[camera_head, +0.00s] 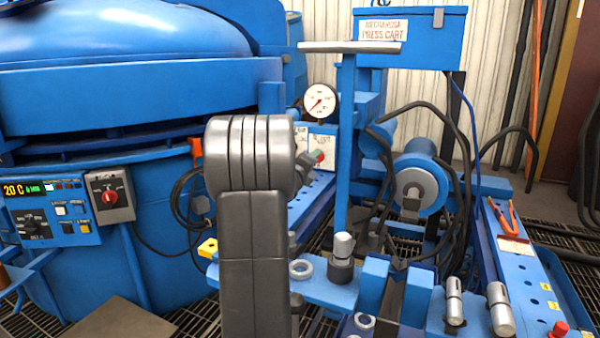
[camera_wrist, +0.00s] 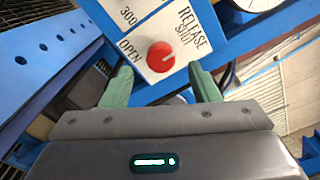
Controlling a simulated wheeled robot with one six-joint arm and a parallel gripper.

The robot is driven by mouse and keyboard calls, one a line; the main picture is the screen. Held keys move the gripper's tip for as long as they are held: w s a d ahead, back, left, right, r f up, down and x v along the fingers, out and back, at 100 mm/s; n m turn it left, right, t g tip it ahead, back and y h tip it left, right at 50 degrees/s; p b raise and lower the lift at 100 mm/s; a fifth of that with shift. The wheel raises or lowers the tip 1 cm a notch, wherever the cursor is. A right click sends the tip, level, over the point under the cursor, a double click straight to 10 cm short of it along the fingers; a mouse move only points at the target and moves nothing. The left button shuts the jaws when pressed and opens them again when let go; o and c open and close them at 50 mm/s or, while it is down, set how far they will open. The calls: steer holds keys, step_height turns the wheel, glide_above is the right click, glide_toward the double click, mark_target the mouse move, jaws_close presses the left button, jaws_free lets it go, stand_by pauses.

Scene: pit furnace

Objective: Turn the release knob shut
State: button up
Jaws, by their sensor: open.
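The release knob (camera_wrist: 161,57) is a round red knob on a white plate (camera_wrist: 150,24) lettered "RELEASE", "SHUT" and "OPEN" in the wrist view. A pale mark shows on the knob; its exact setting is hard to read. My gripper (camera_wrist: 163,86) is open, with one green finger to the left of the knob and one to the right, both apart from it. In the head view my arm stands in the middle, and a small red spot (camera_head: 319,157) shows by the gripper beside the white plate (camera_head: 322,138). The fingers are mostly hidden there.
A pressure gauge (camera_head: 320,101) sits just above the plate. The blue furnace (camera_head: 130,90) and its control panel (camera_head: 52,213) fill the left. A press cart with a blue cylinder (camera_head: 417,175), hoses and a tall T-handle (camera_head: 347,130) stands to the right.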

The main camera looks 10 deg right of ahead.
steer(key=p+v, duration=0.1)
steer(key=v, duration=0.9)
steer(key=b+x, duration=0.1)
steer(key=x, duration=1.2)
steer(key=shift+w+d, duration=0.2)
steer(key=shift+w, duration=0.15)
steer(key=shift+f+n+p, duration=0.1)
steer(key=shift+n+p, duration=5.65)
steer(key=shift+n, duration=3.45)
